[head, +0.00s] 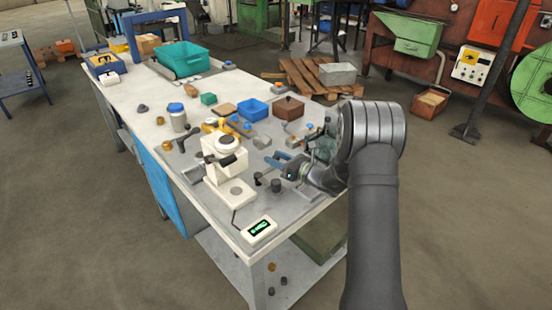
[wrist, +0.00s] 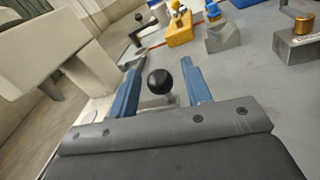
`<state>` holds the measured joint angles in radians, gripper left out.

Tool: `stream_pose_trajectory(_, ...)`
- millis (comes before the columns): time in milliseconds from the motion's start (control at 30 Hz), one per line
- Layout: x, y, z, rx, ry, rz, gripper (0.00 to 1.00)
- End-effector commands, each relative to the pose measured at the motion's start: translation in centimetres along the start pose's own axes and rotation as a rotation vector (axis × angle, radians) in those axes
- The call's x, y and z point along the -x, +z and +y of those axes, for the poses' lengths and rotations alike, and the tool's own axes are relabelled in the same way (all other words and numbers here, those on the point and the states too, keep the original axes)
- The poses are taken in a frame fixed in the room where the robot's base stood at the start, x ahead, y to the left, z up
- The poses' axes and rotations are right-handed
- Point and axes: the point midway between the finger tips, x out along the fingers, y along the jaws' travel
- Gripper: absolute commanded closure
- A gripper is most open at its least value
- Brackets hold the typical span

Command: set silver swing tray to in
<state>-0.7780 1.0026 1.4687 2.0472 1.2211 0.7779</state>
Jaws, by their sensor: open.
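My gripper (head: 277,164) is over the right part of the bench, its two blue fingers apart. In the wrist view my gripper (wrist: 160,85) is open, with a black ball knob (wrist: 160,81) in the gap between the fingers. I cannot tell whether either finger touches the knob. A pale metal piece (wrist: 155,101) shows just below the knob, mostly hidden by the gripper body. It may be the silver swing tray, but its shape and position cannot be made out.
A white machine (head: 222,158) stands left of my gripper and fills the left of the wrist view (wrist: 50,40). A display box (head: 259,229) lies at the near edge. A yellow block (wrist: 180,30) and a grey block (wrist: 222,37) stand beyond the fingers.

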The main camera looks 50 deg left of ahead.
Motion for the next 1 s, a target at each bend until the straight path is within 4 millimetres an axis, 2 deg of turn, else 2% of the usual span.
stream_pose_trajectory(333,-0.43,0.03,0.0,0.0,0.0,-0.001,0.55)
stream_pose_trajectory(567,-0.41,0.04,0.0,0.0,0.0,-0.001,1.0)
stream_pose_trajectory(1000,-0.14,0.08,0.1,-0.001,-0.032,-0.008,1.0)
